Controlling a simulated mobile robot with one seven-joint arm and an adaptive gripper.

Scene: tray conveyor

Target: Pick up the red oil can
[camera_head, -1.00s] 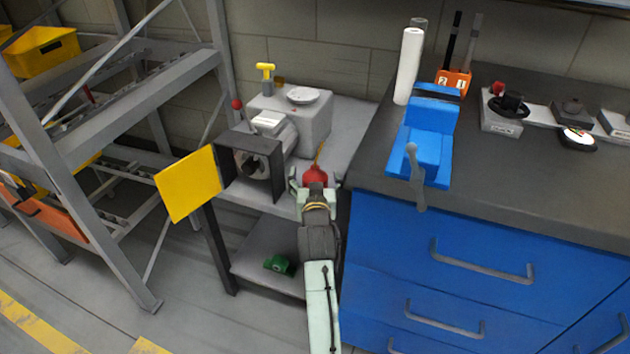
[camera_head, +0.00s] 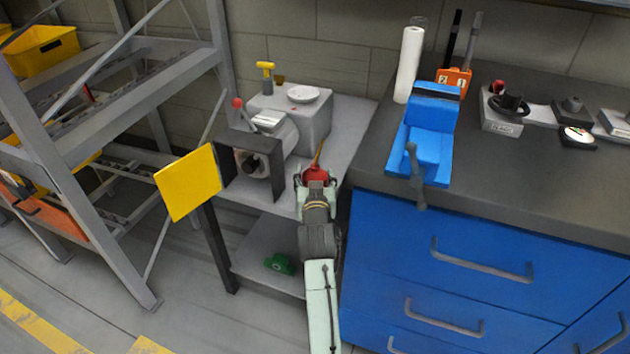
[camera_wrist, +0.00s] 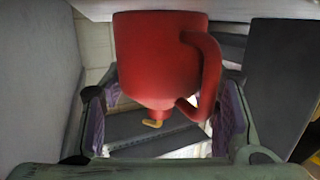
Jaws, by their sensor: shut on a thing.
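The red oil can (camera_head: 316,173) with its thin orange spout stands at the front right of the grey machine's table, partly hidden by my gripper (camera_head: 315,183) in the head view. In the wrist view the can's red body and curved handle (camera_wrist: 160,55) fill the upper middle. My gripper (camera_wrist: 163,118) has purple-padded fingers on either side of it and is shut on the can. I cannot tell whether the can is clear of the surface.
A blue vise (camera_head: 428,135) sits on the dark bench top to the right, above blue drawers (camera_head: 480,255). A grey machine (camera_head: 290,125) stands just left and behind. A yellow panel (camera_head: 188,183) on a post is left. A green object (camera_head: 279,264) lies on the lower shelf.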

